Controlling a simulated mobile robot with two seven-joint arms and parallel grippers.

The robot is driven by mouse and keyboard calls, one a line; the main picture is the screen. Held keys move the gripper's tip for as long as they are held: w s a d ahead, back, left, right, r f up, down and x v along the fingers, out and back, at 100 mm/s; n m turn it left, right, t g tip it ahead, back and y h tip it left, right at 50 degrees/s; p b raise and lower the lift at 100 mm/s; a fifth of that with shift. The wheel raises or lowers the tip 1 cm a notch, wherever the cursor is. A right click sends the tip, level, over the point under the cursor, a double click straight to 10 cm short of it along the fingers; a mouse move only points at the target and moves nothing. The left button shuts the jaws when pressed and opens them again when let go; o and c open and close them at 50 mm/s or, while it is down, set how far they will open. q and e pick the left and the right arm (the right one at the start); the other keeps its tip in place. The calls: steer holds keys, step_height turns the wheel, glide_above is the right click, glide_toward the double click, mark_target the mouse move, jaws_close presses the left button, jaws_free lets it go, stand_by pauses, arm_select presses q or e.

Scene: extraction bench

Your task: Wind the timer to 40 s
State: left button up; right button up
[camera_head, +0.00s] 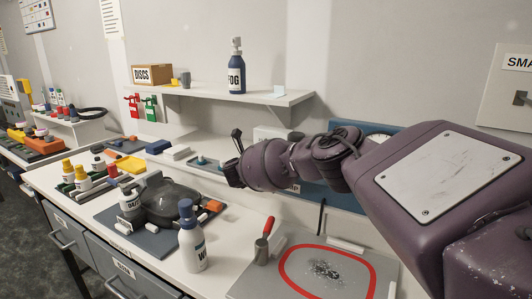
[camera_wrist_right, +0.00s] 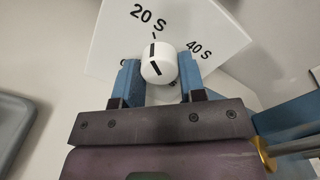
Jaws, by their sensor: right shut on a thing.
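The timer shows in the right wrist view as a pale face (camera_wrist_right: 205,28) printed with "20 S" and "40 S". Its round white knob (camera_wrist_right: 157,66) carries a black line whose upper end is near the 20 S tick, away from 40 S. My right gripper (camera_wrist_right: 158,72) has its blue fingers on both sides of the knob and is shut on it. Part of the lower print is hidden by the knob and fingers. In the head view my right arm reaches in from the right and blocks the fingertips and knob. My left gripper is not in view.
A shelf (camera_head: 225,92) with a FOG bottle (camera_head: 236,75) hangs above the arm. On the bench are a white bottle with a blue top (camera_head: 192,245), a dark domed device (camera_head: 170,203), a red-handled tool (camera_head: 265,240) and a grey plate with a red ring (camera_head: 250,285).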

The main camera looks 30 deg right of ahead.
steer(key=m, duration=0.4)
steer(key=shift+m, duration=0.3)
steer(key=m+p, duration=0.1)
steer(key=m, duration=1.3)
steer(key=shift+w+m, duration=0.1)
steer(key=shift+m, duration=0.2)
steer(key=o, duration=0.6)
steer(key=shift+o, duration=0.2)
steer(key=shift+a, duration=0.1)
